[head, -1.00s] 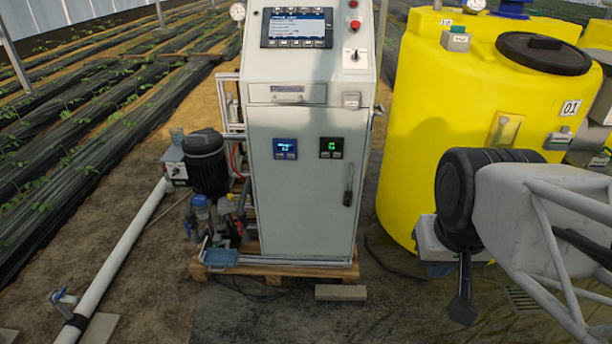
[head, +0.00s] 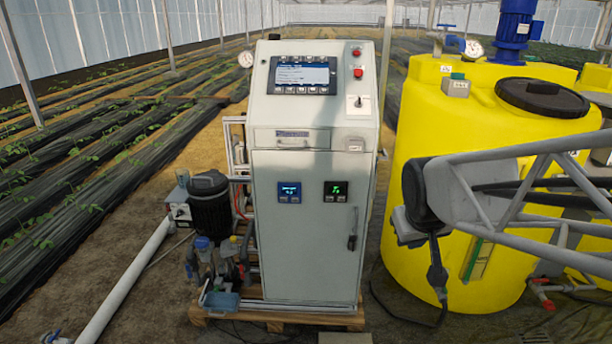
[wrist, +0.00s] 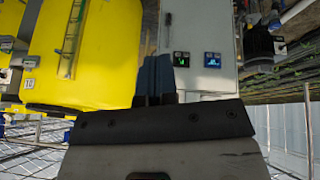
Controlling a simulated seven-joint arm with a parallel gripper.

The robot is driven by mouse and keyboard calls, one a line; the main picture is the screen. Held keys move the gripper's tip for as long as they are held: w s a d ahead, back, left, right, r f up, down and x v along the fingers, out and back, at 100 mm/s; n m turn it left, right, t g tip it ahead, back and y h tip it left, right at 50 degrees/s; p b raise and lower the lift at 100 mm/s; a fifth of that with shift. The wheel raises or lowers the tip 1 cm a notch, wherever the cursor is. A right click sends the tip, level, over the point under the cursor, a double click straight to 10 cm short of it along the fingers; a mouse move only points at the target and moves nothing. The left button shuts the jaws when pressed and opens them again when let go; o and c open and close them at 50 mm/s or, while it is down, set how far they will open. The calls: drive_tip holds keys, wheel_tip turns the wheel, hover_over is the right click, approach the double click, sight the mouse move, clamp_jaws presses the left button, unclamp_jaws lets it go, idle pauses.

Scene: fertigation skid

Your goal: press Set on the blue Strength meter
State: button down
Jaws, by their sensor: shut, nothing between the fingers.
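The blue Strength meter (head: 290,192) is set in the front of the grey cabinet (head: 305,225), left of a similar meter with green digits (head: 335,191). Small buttons show below its lit display, but their labels are too small to read. In the wrist view, which is turned over, the blue meter (wrist: 212,60) lies right of the green one (wrist: 181,59). My gripper (head: 441,292) is shut and empty, pointing down right of the cabinet, in front of the yellow tank. Its fingers (wrist: 155,62) also show in the wrist view, apart from both meters.
The yellow tank (head: 440,130) stands right of the cabinet. A door handle (head: 352,230) sticks out below the green meter. A screen panel (head: 302,75), red buttons and a switch are higher up. A pump (head: 210,205) and white pipe (head: 125,280) are at the left.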

sight(284, 200)
drive_tip(key=w+a+f+n+t+y, duration=0.1)
drive_tip(key=w+a+f+n+t, duration=0.2)
drive_tip(key=w, duration=0.8)
drive_tip(key=w+a+f+n+t+y, duration=0.15)
drive_tip(key=w+a, duration=0.35)
drive_tip(key=w, duration=0.6)
drive_tip(key=w+a+f+n+t+y, duration=0.1)
drive_tip(key=w+a+f+n, duration=0.25)
drive_tip(key=w, duration=0.75)
drive_tip(key=w+a+f+n+y, duration=0.4)
drive_tip(key=w+a+f, duration=0.3)
drive_tip(key=a+f, duration=0.3)
drive_tip(key=w+a+f+n+y, duration=0.4)
drive_tip(key=w+a+f, duration=0.3)
drive_tip(key=a+f, duration=0.4)
drive_tip(key=shift+w+f+n+t+y, duration=0.15)
drive_tip(key=shift+f+n+t+y, duration=0.25)
drive_tip(key=shift+f+y, duration=0.5)
drive_tip(key=shift+w+a+f, duration=0.1)
drive_tip(key=shift+f, duration=0.05)
drive_tip(key=shift+w, duration=4.3)
drive_tip(key=shift+w, duration=0.45)
